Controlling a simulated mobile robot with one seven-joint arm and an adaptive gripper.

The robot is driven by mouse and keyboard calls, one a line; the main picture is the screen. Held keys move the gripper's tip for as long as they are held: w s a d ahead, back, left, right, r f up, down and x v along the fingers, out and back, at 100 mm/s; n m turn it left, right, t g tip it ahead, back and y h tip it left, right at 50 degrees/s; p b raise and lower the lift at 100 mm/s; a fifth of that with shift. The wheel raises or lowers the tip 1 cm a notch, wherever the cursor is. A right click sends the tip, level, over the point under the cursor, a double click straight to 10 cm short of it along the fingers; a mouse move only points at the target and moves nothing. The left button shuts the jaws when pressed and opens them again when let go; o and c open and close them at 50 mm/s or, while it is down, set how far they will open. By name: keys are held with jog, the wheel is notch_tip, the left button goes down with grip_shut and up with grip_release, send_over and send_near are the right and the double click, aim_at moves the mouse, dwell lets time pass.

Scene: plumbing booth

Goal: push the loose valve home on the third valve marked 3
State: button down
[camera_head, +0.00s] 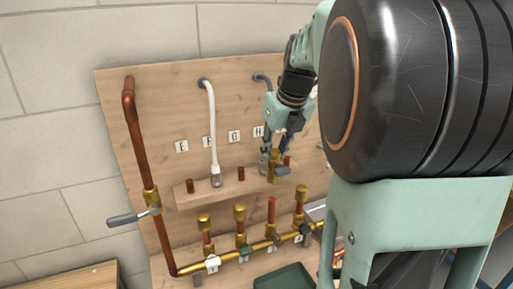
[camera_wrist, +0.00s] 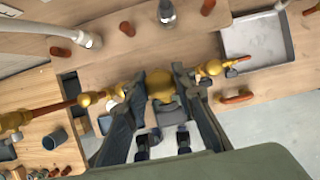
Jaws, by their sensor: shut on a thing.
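The loose valve (camera_head: 274,167) is a brass body with a grey part at its lower right. My gripper (camera_head: 274,152) is shut on it and holds it up in front of the wooden ledge. In the wrist view the brass valve (camera_wrist: 160,84) sits between the two dark fingers of my gripper (camera_wrist: 157,90). Below it on the brass manifold (camera_head: 240,254), the third riser (camera_head: 271,210) is a bare copper stub with an open top. The valve is above this stub and apart from it. The number tag of the third position is too small to read.
Brass-topped risers stand at the first (camera_head: 204,220), second (camera_head: 239,212) and fourth (camera_head: 302,194) positions. A ledge (camera_head: 205,198) with copper stubs and a white hose (camera_head: 212,125) is behind. A grey lever (camera_head: 127,217) juts out at left. A green tray (camera_head: 283,278) lies in front.

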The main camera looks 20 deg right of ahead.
aim_at(280, 164)
jog(key=shift+f+b, duration=2.55)
jog(key=shift+f, duration=0.25)
jog(key=shift+p, duration=0.35)
jog(key=shift+f+b, duration=1.35)
jog(key=shift+f, duration=1)
jog(key=c, duration=1.5)
grip_release()
jog(key=shift+c, duration=0.2)
jog(key=v, duration=1.2)
jog(key=shift+r, duration=0.1)
jog(key=shift+r, duration=0.1)
